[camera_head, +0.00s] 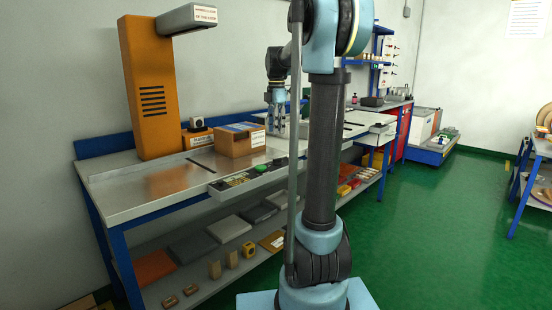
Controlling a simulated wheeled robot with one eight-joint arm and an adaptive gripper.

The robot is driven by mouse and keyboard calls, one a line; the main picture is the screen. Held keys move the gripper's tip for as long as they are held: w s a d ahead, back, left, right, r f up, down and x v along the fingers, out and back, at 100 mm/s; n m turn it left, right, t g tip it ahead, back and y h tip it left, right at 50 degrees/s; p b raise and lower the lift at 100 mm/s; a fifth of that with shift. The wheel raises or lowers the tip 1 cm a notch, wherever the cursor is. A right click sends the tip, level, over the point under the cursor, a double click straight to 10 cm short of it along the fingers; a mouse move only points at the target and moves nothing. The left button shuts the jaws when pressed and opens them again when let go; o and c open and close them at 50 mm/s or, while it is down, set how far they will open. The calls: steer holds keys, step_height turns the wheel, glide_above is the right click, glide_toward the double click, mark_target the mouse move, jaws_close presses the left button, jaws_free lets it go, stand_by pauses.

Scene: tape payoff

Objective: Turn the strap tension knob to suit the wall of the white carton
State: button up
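My gripper (277,119) hangs fingers down over the workbench, just right of a brown carton and apart from it. Its two fingers look parted, with nothing seen between them. The brown carton (230,147) has blue on its top and a white label on its side. No white carton can be made out for certain. A control strip (240,181) with small dark and green parts lies along the bench's front edge.
An orange machine column (152,88) with a grey overhanging head stands on the left of the workbench (120,190). The lower shelf holds grey slabs (229,228) and small blocks. My arm hides part of the bench. Green floor (430,220) is clear at right.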

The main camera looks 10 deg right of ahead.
mark_target(277, 162)
step_height(277, 162, down, 13)
steer(key=shift+r, duration=0.15)
stand_by(0.4)
jaws_close()
